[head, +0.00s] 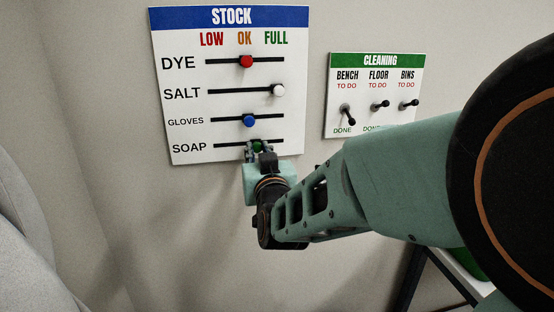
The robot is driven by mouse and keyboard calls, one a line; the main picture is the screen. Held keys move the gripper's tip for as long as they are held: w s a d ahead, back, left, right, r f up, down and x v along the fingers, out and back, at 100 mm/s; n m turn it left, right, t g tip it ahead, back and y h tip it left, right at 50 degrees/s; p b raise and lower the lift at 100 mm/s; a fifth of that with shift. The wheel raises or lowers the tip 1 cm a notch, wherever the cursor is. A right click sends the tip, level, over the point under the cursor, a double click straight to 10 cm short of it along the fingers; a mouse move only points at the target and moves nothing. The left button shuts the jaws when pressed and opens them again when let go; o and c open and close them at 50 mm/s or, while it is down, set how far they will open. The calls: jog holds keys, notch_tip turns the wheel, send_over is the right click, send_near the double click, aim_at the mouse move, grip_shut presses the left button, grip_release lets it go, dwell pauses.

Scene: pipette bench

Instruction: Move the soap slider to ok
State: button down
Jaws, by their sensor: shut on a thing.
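The white STOCK board (180,132) hangs on the wall with LOW, OK and FULL columns and four slots. The green soap slider (257,146) sits in the lowest slot, a little right of the blue gloves slider above it, roughly between the OK and FULL columns. My gripper (257,152) is at this slider from below, its fingers shut on it and partly hiding it. The red dye slider (246,62) stands under OK, the white salt slider (278,90) under FULL, and the blue gloves slider (249,121) near OK.
A CLEANING board (335,95) with three black toggle switches hangs to the right, its lower part partly hidden by my arm. A dark-legged stand with something green (466,264) is at lower right. The wall left of the STOCK board is clear.

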jog(key=shift+s+a+r, duration=0.1)
jog(key=shift+s+a, duration=0.05)
jog(key=shift+a, duration=0.75)
jog(key=c, duration=1.8)
grip_release()
jog(key=shift+d, duration=0.1)
